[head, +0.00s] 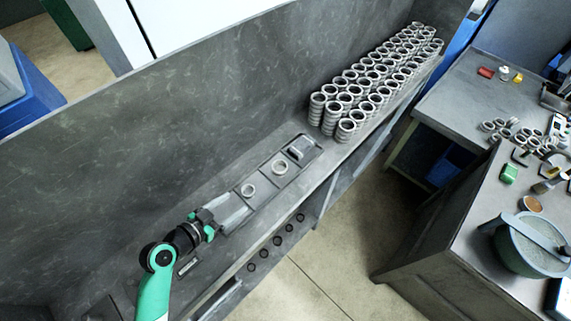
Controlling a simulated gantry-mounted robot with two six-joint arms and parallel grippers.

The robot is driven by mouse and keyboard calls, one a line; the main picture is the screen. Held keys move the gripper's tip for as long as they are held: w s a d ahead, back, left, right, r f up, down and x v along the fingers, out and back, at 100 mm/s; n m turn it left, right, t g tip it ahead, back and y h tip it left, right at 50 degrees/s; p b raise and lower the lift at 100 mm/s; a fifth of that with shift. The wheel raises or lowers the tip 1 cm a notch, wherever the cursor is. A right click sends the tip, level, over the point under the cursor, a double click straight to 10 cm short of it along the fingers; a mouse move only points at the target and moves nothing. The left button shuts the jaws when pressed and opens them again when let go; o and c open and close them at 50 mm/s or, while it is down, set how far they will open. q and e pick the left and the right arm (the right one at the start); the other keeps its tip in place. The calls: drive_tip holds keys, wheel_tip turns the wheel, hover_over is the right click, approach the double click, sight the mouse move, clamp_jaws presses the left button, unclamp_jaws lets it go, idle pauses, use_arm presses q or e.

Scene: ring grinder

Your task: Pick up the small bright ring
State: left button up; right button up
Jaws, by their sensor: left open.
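A small bright ring (248,190) lies flat in a square section of the grey fixture strip on the bench ledge. A larger bright ring (280,167) lies in the neighbouring section, up and to the right. My left gripper (211,222) is open, to the lower left of the small ring and apart from it. Its fingers are small in the picture and hard to make out. My right gripper is not in view.
Several stacks of metal rings (372,82) stand on the ledge farther right. A tall grey panel (150,140) runs behind the ledge. A small block (296,153) sits at the strip's far end. A cluttered table (480,240) stands across the floor gap.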

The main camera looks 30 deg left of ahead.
sight(252, 187)
use_arm(q)
drive_tip(key=s, duration=0.1)
drive_tip(key=s+a, duration=0.1)
drive_tip(key=shift+s+a+f+n+y, duration=0.1)
drive_tip(key=shift+s+f+n+y, duration=0.05)
drive_tip(key=shift+s+n+y, duration=0.15)
drive_tip(key=shift+s+a, duration=0.2)
drive_tip(key=shift+a, duration=0.05)
drive_tip(key=b+x, duration=0.1)
drive_tip(key=x, duration=0.1)
drive_tip(key=b+x, duration=0.1)
drive_tip(key=b, duration=0.1)
drive_tip(key=shift+w+f, duration=0.2)
drive_tip(key=shift+f, duration=0.2)
drive_tip(key=x, duration=0.2)
drive_tip(key=shift+w, duration=0.3)
drive_tip(key=b+x, duration=0.1)
drive_tip(key=x, duration=0.4)
drive_tip(key=shift+w, duration=0.4)
clamp_jaws()
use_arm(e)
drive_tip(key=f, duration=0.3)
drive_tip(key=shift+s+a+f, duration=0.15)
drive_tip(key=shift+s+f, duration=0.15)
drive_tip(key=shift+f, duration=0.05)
